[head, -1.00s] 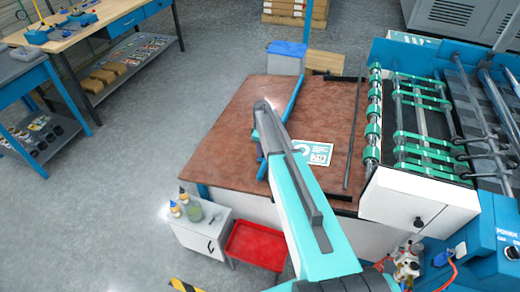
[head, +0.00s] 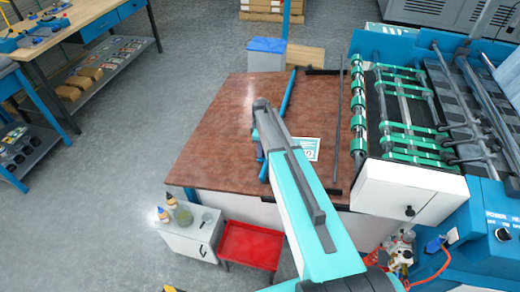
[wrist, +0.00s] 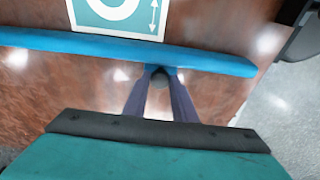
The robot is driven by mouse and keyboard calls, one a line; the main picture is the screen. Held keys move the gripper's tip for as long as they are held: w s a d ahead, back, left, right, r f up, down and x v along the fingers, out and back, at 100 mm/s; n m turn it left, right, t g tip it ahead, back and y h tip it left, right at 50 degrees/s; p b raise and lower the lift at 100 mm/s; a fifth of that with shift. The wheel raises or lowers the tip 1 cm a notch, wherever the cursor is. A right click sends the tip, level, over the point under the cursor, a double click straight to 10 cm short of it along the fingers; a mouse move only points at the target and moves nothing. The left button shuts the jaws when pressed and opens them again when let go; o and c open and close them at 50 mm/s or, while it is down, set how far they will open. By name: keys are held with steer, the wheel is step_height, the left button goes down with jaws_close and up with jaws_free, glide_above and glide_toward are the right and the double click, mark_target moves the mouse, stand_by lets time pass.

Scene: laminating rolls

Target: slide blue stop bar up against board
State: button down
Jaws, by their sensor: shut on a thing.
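The blue stop bar (head: 287,97) lies lengthwise on the brown tabletop, and it spans the wrist view (wrist: 80,44). The board (head: 306,148) is a white and teal printed panel to the right of the bar, partly hidden behind my arm. In the wrist view the board (wrist: 118,32) lies just beyond the bar, its lower edge meeting the bar's far edge with no clear gap. Whether they truly touch I cannot tell. My gripper (wrist: 161,75) is shut on the bar, right of the board's middle in that view. My arm hides its fingertips in the head view.
The brown table (head: 215,140) is bare left of the bar. A dark rail (head: 337,125) and the machine with green rollers (head: 405,120) stand to the right. A red tray (head: 250,245) and a small white cabinet (head: 190,240) sit below the table's front edge.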

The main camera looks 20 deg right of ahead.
steer(key=c, duration=1.7)
jaws_free()
steer(key=shift+o, duration=1.2)
steer(key=shift+w+a, duration=0.1)
steer(key=shift+a, duration=0.1)
steer(key=shift+r, duration=0.1)
steer(key=shift+r, duration=0.2)
step_height(320, 180, up, 13)
steer(key=b, duration=0.3)
